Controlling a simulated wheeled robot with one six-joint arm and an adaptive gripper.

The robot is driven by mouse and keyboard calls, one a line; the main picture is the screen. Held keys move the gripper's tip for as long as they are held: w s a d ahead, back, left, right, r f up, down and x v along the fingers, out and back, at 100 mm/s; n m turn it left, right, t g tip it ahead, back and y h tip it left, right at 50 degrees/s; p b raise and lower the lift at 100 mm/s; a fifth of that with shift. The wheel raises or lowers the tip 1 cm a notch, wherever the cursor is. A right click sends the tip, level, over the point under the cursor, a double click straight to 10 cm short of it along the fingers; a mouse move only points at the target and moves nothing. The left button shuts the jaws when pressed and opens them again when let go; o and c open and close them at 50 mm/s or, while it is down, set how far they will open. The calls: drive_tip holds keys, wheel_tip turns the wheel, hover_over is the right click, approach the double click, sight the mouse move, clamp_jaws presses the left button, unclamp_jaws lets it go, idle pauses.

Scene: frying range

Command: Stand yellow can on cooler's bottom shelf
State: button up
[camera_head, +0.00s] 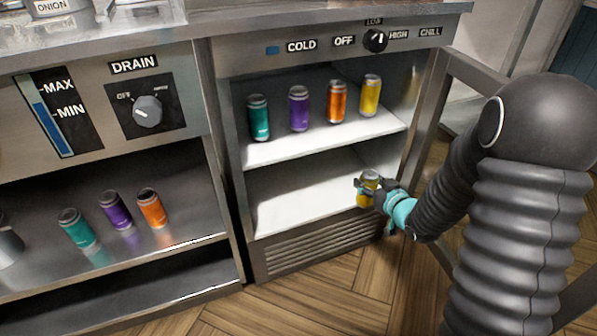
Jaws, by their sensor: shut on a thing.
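A yellow can (367,193) is upright at the right front part of the cooler's bottom shelf (300,204). My gripper (366,186) is shut on this can, reaching in from the right. Whether the can's base touches the shelf is hard to tell at this size. Another yellow can (370,95) stands on the cooler's upper shelf (290,149), at the right end of a row. The rest of the bottom shelf is bare.
A teal can (258,118), a purple can (299,108) and an orange can (337,101) share the upper shelf. The cooler's open door (432,95) stands at the right, near my arm. Teal, purple and orange cans also stand on the open shelf (185,235) at left.

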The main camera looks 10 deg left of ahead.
drive_tip(key=shift+s+a+r+n+g+y, duration=0.25)
drive_tip(key=shift+s+a+n+g+y, duration=0.1)
drive_tip(key=shift+a+n+y, duration=0.1)
drive_tip(key=shift+w+a+r, duration=0.1)
drive_tip(key=shift+w+a, duration=0.15)
drive_tip(key=shift+a, duration=0.05)
drive_tip(key=w+a, duration=1)
drive_tip(key=w, duration=0.5)
drive_tip(key=shift+w+a+f+b, duration=0.15)
drive_tip(key=shift+f+b, duration=0.2)
drive_tip(key=shift+f, duration=0.8)
drive_tip(key=shift+w+a+f+b, duration=0.1)
drive_tip(key=shift+f+b, duration=0.2)
drive_tip(key=shift+f, duration=0.9)
drive_tip(key=shift+w+a+f+b, duration=0.15)
drive_tip(key=shift+f+b, duration=0.2)
drive_tip(key=shift+f, duration=0.8)
drive_tip(key=shift+f, duration=0.1)
drive_tip(key=shift+f, duration=0.1)
drive_tip(key=o, duration=1.4)
